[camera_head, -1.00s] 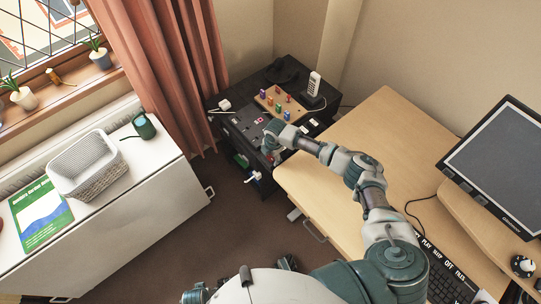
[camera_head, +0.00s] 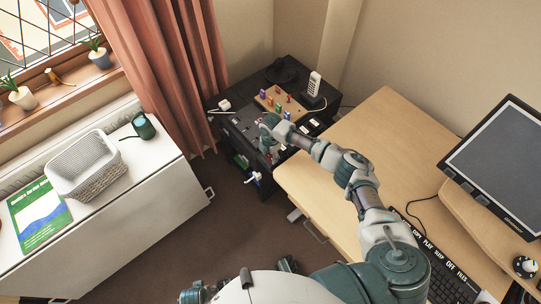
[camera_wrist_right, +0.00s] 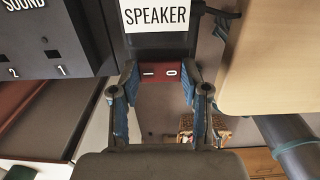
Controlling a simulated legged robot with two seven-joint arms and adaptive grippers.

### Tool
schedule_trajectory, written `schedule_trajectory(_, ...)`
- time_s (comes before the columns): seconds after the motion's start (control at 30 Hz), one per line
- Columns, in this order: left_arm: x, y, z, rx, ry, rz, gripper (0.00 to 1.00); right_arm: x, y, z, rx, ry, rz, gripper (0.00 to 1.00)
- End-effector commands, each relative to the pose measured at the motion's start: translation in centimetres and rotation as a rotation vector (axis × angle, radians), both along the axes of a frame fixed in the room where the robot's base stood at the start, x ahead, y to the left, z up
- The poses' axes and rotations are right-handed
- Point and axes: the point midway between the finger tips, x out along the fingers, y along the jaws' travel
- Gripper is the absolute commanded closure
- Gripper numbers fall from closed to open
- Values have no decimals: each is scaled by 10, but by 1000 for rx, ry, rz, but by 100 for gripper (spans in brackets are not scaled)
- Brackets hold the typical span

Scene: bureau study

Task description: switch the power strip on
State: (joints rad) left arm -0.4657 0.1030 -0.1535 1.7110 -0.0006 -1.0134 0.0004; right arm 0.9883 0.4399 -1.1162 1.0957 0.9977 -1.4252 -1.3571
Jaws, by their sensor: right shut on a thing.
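My right gripper (camera_head: 268,124) is over the top of a low black cabinet in the head view and covers part of what lies there. In the right wrist view, the blue-padded fingers of my right gripper (camera_wrist_right: 160,78) are on either side of the end of a black power strip (camera_wrist_right: 160,45). A red rocker switch (camera_wrist_right: 160,73) marked I and O sits between the fingertips. A white SPEAKER label lies just beyond it. The gripper is shut on the strip's end. Which way the rocker is tipped is not clear. My left gripper is not in view.
A dark panel marked SOUND (camera_wrist_right: 35,40) is left of the strip in the wrist view. On the cabinet (camera_head: 240,92) are a wooden board with coloured pegs (camera_head: 274,100) and a cordless phone (camera_head: 314,84). A wooden desk (camera_head: 375,120) stands right of it.

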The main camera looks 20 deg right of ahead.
Motion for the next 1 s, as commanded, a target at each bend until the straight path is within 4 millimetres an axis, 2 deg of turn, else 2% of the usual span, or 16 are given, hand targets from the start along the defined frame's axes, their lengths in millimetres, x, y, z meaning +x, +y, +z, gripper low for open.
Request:
schedule_trajectory(0.13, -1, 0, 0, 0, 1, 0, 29, 1, 0, 0, -1, -3, -1, 89)
schedule_trajectory(0.17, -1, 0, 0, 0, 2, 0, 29, 1, 0, 0, 0, -3, -1, 47)
schedule_trajectory(0.23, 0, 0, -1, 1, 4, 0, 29, 0, 0, 1, 0, -3, -1, 29)
schedule_trajectory(0.53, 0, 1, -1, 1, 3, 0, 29, 0, 0, 1, 0, -3, -1, 29)
schedule_trajectory(0.67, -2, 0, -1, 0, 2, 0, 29, 1, 1, 10, 2, -5, 0, 29)
schedule_trajectory(0.77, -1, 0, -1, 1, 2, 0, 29, 1, 0, 27, 2, -7, 1, 29)
schedule_trajectory(1.0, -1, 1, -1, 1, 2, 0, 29, 1, -1, 81, 2, -7, 0, 29)
